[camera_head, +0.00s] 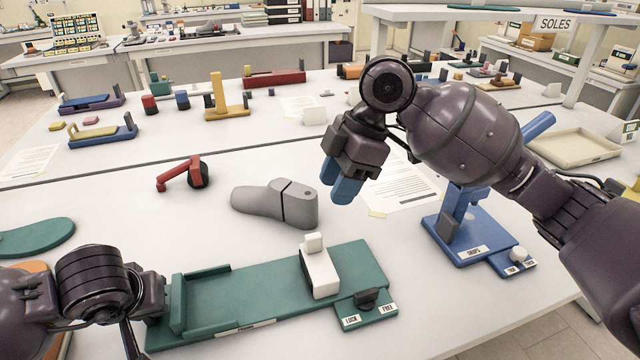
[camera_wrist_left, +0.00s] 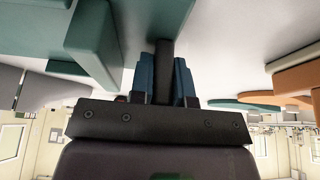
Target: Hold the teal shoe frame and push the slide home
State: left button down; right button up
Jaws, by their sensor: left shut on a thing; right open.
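The teal shoe frame (camera_head: 255,285) lies flat on the front table, with a raised stop at its left end; part of it shows in the left wrist view (camera_wrist_left: 95,45). A white slide (camera_head: 320,273) with a small upright block stands across its right part. A dark knob (camera_head: 366,297) sits on the plate marked LOCK and FREE. My left gripper (camera_wrist_left: 164,80) is shut on a dark bar (camera_wrist_left: 164,45) at the frame's left end. In the head view its fingers are mostly hidden. My right gripper (camera_head: 346,188) is open and empty, above the table behind the slide.
A grey shoe last (camera_head: 275,205) lies behind the frame, with a red and black tool (camera_head: 185,175) to its left. A blue fixture (camera_head: 470,235) stands at the right by papers (camera_head: 400,185). A green sole (camera_head: 38,238) lies at the left.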

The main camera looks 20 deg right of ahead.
pick_arm(q)
jog(key=c, duration=1)
grip_release()
jog(key=shift+r, duration=0.15)
